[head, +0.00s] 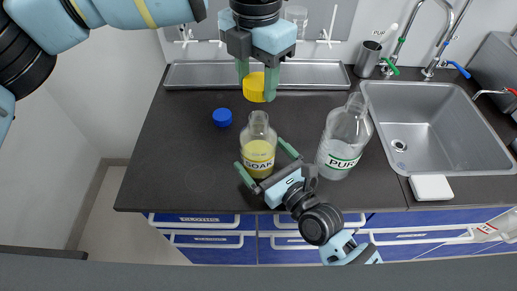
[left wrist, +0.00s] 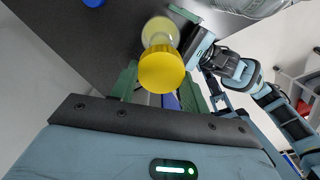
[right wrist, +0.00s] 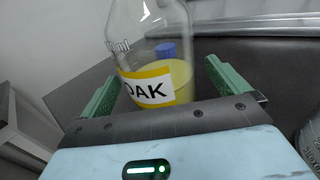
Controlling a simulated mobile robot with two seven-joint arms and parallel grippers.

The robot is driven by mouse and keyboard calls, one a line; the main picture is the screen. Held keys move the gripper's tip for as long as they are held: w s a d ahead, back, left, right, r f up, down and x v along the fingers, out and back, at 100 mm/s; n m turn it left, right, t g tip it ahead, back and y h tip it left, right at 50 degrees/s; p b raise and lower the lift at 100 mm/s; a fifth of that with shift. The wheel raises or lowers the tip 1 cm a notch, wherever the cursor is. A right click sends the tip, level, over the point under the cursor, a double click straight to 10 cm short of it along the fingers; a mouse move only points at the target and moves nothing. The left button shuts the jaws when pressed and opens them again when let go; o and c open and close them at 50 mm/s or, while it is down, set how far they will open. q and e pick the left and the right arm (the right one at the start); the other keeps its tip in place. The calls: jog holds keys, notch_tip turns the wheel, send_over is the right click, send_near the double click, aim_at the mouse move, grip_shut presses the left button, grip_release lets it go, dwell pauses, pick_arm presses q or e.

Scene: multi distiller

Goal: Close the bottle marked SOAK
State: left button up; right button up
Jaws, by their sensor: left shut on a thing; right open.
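The SOAK bottle (head: 258,150) stands upright and uncapped on the dark counter, with yellow liquid and a yellow label; its label also shows in the right wrist view (right wrist: 150,89). My left gripper (head: 257,85) is shut on a yellow cap (head: 254,88), held above and behind the bottle in the head view. The cap also shows in the left wrist view (left wrist: 161,71), with the bottle beyond it. My right gripper (head: 267,165) is open, its fingers on either side of the bottle's lower part. I cannot tell whether they touch it.
A blue cap (head: 222,117) lies on the counter left of the bottle. A clear bottle marked PURE (head: 343,137) stands to the right, close to my right arm. A metal tray (head: 205,75) lies along the back, and a sink (head: 420,125) is at the right.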

aim_at(257, 118)
jog(key=shift+x, duration=1.05)
jog(key=c, duration=1.4)
pick_arm(q)
jog(key=shift+f, duration=2.5)
